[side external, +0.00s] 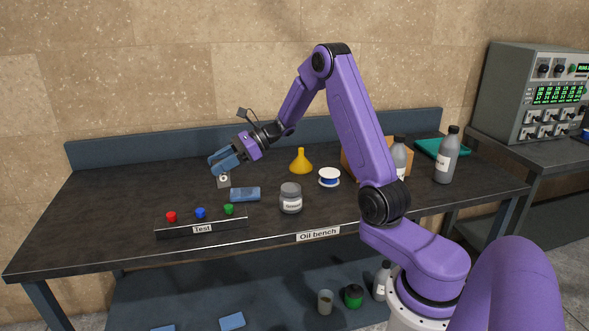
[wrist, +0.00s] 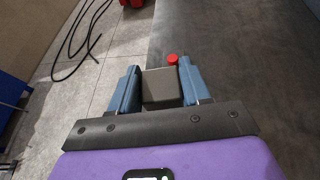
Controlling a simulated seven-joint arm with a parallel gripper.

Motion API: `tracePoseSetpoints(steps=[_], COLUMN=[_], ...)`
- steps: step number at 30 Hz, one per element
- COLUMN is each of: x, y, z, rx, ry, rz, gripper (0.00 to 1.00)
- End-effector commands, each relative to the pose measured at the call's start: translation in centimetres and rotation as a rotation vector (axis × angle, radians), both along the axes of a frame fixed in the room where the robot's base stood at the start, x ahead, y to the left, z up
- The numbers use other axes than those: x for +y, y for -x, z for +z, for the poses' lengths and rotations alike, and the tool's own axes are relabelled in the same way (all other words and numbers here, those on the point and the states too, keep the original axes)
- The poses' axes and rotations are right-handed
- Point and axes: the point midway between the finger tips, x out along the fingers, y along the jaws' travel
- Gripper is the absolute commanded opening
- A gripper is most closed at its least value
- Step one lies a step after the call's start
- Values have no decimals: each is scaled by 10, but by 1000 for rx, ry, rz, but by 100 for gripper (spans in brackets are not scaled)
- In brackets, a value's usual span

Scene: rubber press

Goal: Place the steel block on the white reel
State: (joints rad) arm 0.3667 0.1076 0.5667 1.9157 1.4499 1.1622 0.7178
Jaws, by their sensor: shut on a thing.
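The block hangs from the fingers above the left part of the bench. In the wrist view the steel block (wrist: 161,88) sits between the two blue fingers. The white reel (side external: 329,177), with a blue winding, stands on the bench to the right of my gripper, beyond the grey jar. The reel is not in the wrist view.
A blue block (side external: 245,194), a grey jar (side external: 290,198) and a yellow funnel (side external: 301,161) stand between my gripper and the reel. The Test strip (side external: 202,229) with red, blue and green buttons lies in front. Bottles (side external: 447,156) stand at right.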

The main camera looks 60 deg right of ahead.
Motion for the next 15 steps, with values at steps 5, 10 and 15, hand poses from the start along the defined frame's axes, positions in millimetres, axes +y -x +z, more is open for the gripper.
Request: tracePoseSetpoints(steps=[5,10,15], x=[-42,-98,-149], y=[12,38,73], z=[10,20,28], rx=[-9,-15,-17], ry=[-2,-3,-3], rz=[-132,-331,-536], gripper=[0,0,0])
